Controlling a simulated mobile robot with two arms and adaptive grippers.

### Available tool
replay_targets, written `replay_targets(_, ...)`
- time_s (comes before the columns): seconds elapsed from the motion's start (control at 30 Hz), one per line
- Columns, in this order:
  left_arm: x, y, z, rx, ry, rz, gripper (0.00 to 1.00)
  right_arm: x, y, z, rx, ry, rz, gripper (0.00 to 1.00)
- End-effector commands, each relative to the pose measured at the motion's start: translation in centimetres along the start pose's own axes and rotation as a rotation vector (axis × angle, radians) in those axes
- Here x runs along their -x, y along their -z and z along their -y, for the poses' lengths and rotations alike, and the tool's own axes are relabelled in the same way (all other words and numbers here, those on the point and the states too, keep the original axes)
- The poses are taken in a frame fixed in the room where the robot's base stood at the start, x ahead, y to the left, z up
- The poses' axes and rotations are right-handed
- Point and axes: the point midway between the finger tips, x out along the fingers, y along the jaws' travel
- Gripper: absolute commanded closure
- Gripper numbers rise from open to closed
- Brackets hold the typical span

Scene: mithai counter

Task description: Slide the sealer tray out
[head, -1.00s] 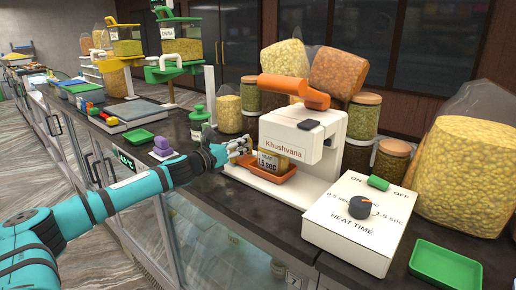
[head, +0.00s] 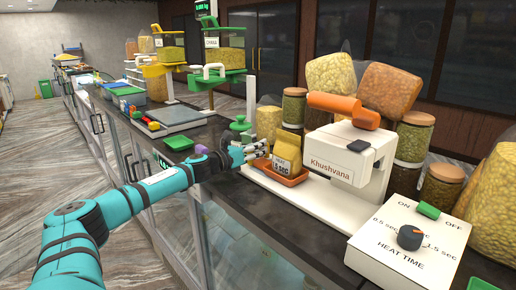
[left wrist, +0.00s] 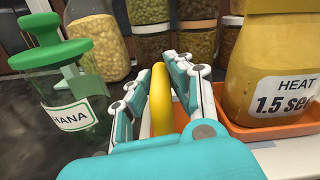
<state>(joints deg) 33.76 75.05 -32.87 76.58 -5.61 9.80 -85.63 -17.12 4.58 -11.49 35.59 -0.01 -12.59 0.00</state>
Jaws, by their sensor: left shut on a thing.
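The orange sealer tray (head: 277,175) lies at the left side of the white sealer (head: 338,178) marked "Khushvana". A yellow bag (head: 287,150) labelled "HEAT 1.5 sec" stands upright in it, clear of the sealer's head in the picture. In the left wrist view the tray (left wrist: 262,133) and the bag (left wrist: 282,55) are at the right. My left gripper (head: 257,150) is at the tray's left end. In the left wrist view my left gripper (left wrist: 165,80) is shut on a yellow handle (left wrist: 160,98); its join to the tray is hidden. My right gripper is out of view.
A green-lidded jar (left wrist: 80,100) stands close to my left gripper. A control box (head: 408,240) with a dial is at the front right. Storage jars (head: 413,140) and large bags stand behind the sealer. A green dish (head: 178,143) sits further left on the dark counter.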

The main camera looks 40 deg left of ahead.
Motion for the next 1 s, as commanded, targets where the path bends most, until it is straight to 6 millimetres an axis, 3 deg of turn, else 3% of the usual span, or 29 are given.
replay_targets(0.03, 0.0, 0.13, 0.02, -0.001, 0.0, -0.002, 1.0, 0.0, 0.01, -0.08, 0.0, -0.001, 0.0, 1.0)
replay_targets(0.07, 0.0, 0.13, 0.03, -0.001, 0.0, -0.002, 0.81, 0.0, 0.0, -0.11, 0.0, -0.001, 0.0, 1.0)
replay_targets(0.23, 0.0, 0.16, 0.07, -0.001, 0.001, -0.003, 0.59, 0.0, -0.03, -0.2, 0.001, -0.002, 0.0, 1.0)
replay_targets(0.77, 0.03, 0.11, 0.06, -0.001, 0.001, -0.002, 0.59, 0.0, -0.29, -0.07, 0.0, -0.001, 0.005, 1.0)
replay_targets(1.0, 0.96, 0.3, -0.11, 0.001, -0.002, -0.004, 0.59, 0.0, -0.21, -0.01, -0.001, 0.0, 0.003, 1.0)
